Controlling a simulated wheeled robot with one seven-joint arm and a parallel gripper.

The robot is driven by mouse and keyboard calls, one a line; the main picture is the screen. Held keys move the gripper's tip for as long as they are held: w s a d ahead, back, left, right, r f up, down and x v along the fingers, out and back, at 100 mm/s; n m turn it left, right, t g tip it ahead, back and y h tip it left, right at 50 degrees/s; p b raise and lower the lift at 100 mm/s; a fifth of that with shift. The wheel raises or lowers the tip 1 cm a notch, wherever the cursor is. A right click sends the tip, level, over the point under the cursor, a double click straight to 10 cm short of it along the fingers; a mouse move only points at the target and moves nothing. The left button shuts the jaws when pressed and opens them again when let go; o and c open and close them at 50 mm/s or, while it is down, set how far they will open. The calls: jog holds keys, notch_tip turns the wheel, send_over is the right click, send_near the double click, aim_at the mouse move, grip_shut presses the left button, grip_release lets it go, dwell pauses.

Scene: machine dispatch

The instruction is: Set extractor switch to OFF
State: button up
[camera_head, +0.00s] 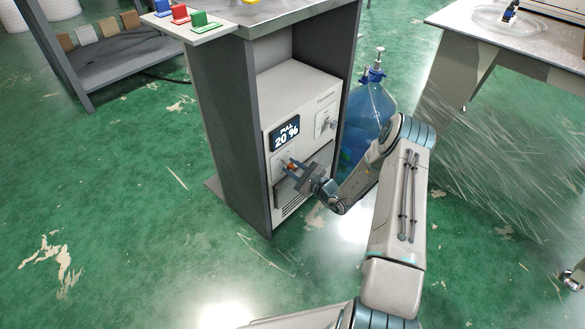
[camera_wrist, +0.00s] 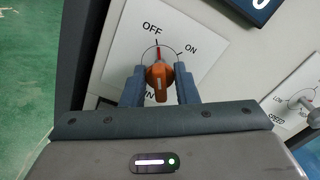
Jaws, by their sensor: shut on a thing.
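The extractor (camera_head: 305,105) is a light box inside a dark grey cabinet, with a display reading "FULL 20 %". Its switch is an orange knob (camera_wrist: 160,76) on a white plate (camera_wrist: 118,62) marked OFF and ON, with more lettering partly hidden behind my gripper. The knob's red mark points up, close to the OFF label. My gripper (camera_wrist: 160,88) has one finger on each side of the knob and is shut on it. In the head view my gripper (camera_head: 293,170) reaches the lower left of the front panel, and the knob there is small and partly covered.
A speed dial (camera_wrist: 300,101) with a LOW label sits to the right on the same panel. A blue water bottle (camera_head: 371,108) stands right of the cabinet (camera_head: 230,110). A metal table (camera_head: 490,35) is at upper right. Green floor at left is clear.

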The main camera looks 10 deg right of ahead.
jog(key=shift+f+n, duration=0.1)
jog(key=shift+n, duration=0.3)
jog(key=o, duration=0.6)
jog(key=shift+d, duration=0.1)
jog(key=shift+o, duration=0.2)
jog(key=p+v, duration=0.3)
jog(key=v, duration=1.1)
